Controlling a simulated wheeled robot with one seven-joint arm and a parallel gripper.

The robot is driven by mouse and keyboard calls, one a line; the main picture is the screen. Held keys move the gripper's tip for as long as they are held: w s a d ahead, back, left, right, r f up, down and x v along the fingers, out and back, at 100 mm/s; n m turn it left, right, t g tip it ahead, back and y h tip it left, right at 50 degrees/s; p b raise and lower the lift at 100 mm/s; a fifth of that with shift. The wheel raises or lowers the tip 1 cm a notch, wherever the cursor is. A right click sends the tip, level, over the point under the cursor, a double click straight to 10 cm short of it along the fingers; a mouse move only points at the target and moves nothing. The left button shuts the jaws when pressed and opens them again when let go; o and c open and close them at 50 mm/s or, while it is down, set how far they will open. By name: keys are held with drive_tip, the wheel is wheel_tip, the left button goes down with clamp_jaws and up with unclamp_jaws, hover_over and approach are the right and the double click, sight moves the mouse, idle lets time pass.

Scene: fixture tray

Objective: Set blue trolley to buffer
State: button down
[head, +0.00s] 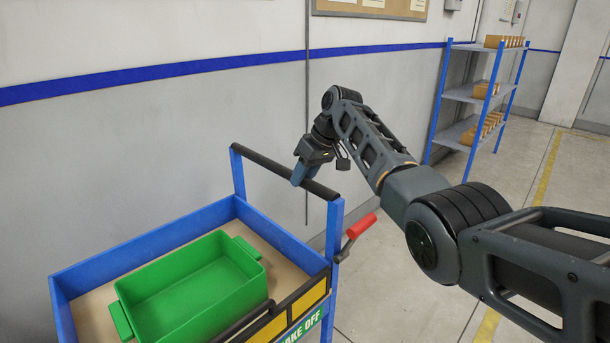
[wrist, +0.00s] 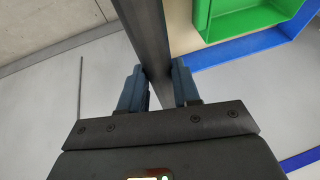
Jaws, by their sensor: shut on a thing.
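The blue trolley (head: 160,242) stands at the lower left in the head view, with a black push bar (head: 265,164) across two blue posts at its near right end. My gripper (head: 299,180) is at the bar, toward its right half, with a finger on either side of it. In the wrist view the bar (wrist: 148,35) runs between the two fingers of my gripper (wrist: 160,88), which is shut on it. A red-handled lever (head: 361,226) sticks out beside the right post. A yellow and green sign on the trolley's side is partly cut off, reading "AKE OFF".
A green bin (head: 190,292) sits in the trolley. A white wall (head: 130,130) with a blue stripe runs close behind the trolley. A blue-framed shelf (head: 470,95) with cardboard boxes stands at the back right. The floor (head: 400,270) to the right, with yellow lines, looks clear.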

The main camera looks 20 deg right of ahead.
drive_tip(key=shift+a, duration=0.3)
drive_tip(key=c, duration=0.8)
unclamp_jaws()
drive_tip(key=shift+b+v, duration=0.45)
drive_tip(key=shift+v, duration=3.5)
